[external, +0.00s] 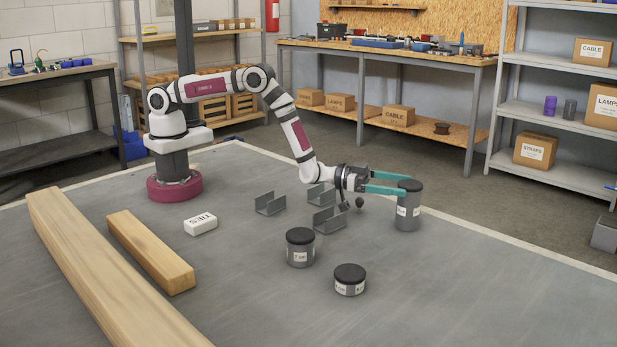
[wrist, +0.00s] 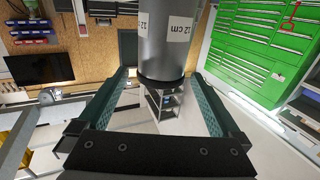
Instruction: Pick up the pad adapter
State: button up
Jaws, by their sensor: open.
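Three grey cylinders with black caps stand upright on the grey deck; they look like pad adapters of different heights. The tallest pad adapter (external: 407,212) is at the right. In the wrist view it shows inverted, as a grey cylinder (wrist: 165,55) labelled "12 cm". My gripper (external: 404,184) is level with its black cap, with teal fingers open. In the wrist view the fingers (wrist: 161,76) lie on either side of the cap, with gaps showing. A medium adapter (external: 300,252) reads "7 cm". The shortest adapter (external: 349,284) has a label too small to read.
Several grey U-shaped brackets (external: 270,204) lie on the deck left of and below my forearm. A white box marked TIES (external: 200,224) and two wooden beams (external: 150,252) lie further left. The deck (external: 480,285) at front right is clear.

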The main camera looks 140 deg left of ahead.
aim_at(411, 184)
jog(key=x, duration=0.3)
jog(key=shift+w+a, duration=0.1)
jog(key=shift+w, duration=0.05)
grip_shut()
jog(key=shift+r, duration=0.15)
